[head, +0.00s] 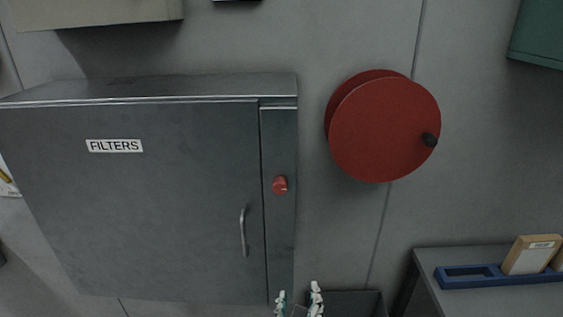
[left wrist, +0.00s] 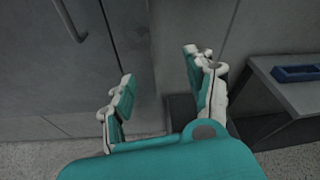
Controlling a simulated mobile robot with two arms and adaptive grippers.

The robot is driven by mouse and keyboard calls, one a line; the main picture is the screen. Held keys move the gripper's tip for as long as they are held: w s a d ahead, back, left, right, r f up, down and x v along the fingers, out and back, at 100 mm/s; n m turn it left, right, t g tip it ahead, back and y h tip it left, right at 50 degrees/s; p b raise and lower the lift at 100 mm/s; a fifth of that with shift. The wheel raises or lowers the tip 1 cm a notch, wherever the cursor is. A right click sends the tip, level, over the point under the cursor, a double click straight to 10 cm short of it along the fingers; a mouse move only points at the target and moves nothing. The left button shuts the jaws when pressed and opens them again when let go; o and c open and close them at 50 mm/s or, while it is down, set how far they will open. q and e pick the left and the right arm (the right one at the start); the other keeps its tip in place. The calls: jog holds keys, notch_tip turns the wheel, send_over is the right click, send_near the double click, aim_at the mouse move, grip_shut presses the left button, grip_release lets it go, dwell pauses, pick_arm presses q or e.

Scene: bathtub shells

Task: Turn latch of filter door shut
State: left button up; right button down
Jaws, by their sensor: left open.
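The grey filter cabinet's door (head: 170,200) carries a "FILTERS" label (head: 114,146) and lies flush in its frame. A vertical bar handle (head: 243,232) is on the door's right side; it also shows in the left wrist view (left wrist: 70,20). The red latch (head: 280,185) is a small knob on the frame strip just right of the door edge; its exact turn is too small to tell. My left gripper (head: 299,303) is open and empty, below the latch near the cabinet's lower right corner. Its two fingers show apart in the left wrist view (left wrist: 160,85). My right gripper is not in view.
A red wheel (head: 385,130) with a black knob sticks out from the wall right of the cabinet. A grey table (head: 450,302) with a blue tray (head: 490,281) and a tan box (head: 531,256) stands at lower right. A dark bin (head: 350,302) sits below.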

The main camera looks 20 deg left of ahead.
pick_arm(q)
jog(key=s+r+m+t+y+p, duration=0.15)
jog(key=s+r, duration=0.25)
jog(key=r, duration=1.1)
jog(key=t+p, duration=0.1)
jog(key=p, duration=0.1)
send_near(280, 188)
jog(key=shift+m, duration=0.35)
jog(key=p+x, duration=0.4)
jog(key=x, duration=0.4)
jog(key=shift+r, duration=0.15)
jog(key=shift+w+a, duration=0.15)
jog(key=shift+w, duration=0.4)
jog(key=shift+c, duration=0.5)
grip_shut()
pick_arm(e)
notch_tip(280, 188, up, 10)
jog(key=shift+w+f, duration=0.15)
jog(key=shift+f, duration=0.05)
